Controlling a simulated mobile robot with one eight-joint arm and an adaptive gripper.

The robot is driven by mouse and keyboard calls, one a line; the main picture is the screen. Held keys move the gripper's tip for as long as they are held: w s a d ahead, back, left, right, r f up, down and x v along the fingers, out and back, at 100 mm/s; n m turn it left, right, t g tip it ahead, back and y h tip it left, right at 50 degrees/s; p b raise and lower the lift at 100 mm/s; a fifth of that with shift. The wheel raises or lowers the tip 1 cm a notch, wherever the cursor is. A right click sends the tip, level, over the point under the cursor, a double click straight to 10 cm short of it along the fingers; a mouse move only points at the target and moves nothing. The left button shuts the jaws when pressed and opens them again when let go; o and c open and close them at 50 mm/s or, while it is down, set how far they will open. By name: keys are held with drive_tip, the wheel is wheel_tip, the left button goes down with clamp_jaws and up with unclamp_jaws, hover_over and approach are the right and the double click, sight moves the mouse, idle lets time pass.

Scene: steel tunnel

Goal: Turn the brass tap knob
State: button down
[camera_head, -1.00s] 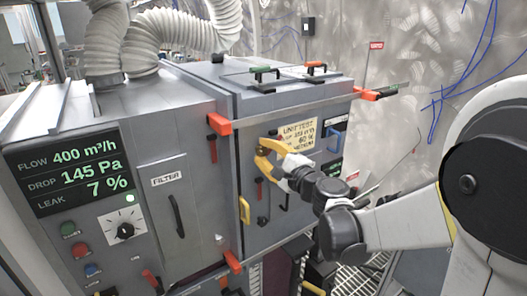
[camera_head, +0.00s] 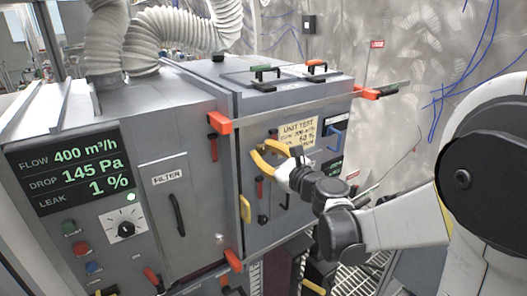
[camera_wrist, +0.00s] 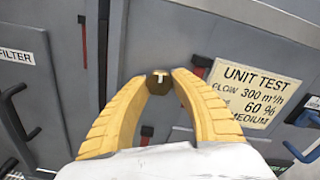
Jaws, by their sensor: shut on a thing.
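The brass tap knob (camera_wrist: 160,83) shows in the wrist view as a small dark brass disc with a pale mark on its face, on the grey cabinet front. My gripper (camera_wrist: 159,78) has a yellow finger on each side of it, and the tips are shut on the knob. In the head view my gripper (camera_head: 261,150) reaches the cabinet front from the right, and its fingers hide most of the knob. The display (camera_head: 73,168) reads flow 400 m³/h, drop 145 Pa and leak 1 %, with a green lamp beside it.
A yellow "UNIT TEST" label (camera_head: 298,133) sits just right of my gripper. Red clamps (camera_head: 219,122) and a black filter-door handle (camera_head: 177,214) stick out from the cabinet. A blue handle (camera_head: 333,138) stands at the right. A white hose (camera_head: 180,32) runs above.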

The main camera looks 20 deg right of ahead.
drive_tip(key=shift+m, duration=0.5)
drive_tip(key=c, duration=1.1)
unclamp_jaws()
drive_tip(key=shift+o, duration=0.2)
drive_tip(key=v, duration=1.2)
drive_tip(key=shift+a, duration=0.1)
